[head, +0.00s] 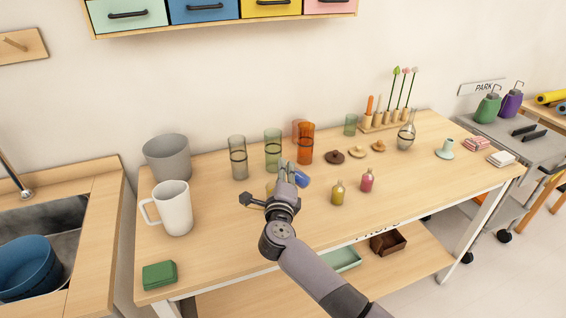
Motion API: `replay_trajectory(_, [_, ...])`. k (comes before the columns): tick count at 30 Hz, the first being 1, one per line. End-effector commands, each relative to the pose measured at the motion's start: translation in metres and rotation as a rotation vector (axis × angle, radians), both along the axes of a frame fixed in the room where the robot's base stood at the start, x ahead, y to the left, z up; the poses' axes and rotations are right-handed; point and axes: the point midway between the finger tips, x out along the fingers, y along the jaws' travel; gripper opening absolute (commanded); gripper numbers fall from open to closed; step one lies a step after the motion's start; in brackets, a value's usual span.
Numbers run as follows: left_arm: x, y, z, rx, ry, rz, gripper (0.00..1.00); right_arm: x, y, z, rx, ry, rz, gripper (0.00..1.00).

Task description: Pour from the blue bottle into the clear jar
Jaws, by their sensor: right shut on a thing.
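The blue bottle (302,179) is small and held in my right gripper (287,172), which is shut on it. It appears tilted, and the fingers hide part of it. The gripper is over the front middle of the table. The jar that looks clear (238,160) is a grey see-through cylinder standing upright at the back, left of and behind the gripper. The bottle is apart from it. Whether anything is in the jar is too small to tell. My left gripper is not in view.
A green glass (273,150) and an orange glass (305,145) stand right of the jar. A white mug (174,208) and grey pot (167,157) are left. Yellow (338,193) and pink (367,181) bottles stand right of the gripper. The table's front left is mostly clear.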

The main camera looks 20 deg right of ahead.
Motion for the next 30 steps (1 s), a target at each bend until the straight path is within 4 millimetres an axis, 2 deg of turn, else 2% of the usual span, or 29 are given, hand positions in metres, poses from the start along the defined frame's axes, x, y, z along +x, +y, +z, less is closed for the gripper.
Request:
replay_trajectory(1, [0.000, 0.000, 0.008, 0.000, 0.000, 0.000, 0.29, 0.000, 0.002, 0.003, -0.014, 0.008, 0.000, 0.00])
replay_trajectory(16, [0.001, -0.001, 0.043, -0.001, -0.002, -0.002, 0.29, 0.000, 0.002, -0.014, -0.281, 0.121, 0.001, 0.00])
replay_trajectory(18, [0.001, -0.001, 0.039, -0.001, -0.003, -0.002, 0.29, 0.000, 0.002, -0.017, -0.282, 0.117, 0.001, 0.00])
replay_trajectory(30, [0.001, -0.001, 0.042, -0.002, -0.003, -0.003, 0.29, 0.001, 0.004, -0.014, -0.283, 0.118, 0.001, 0.00])
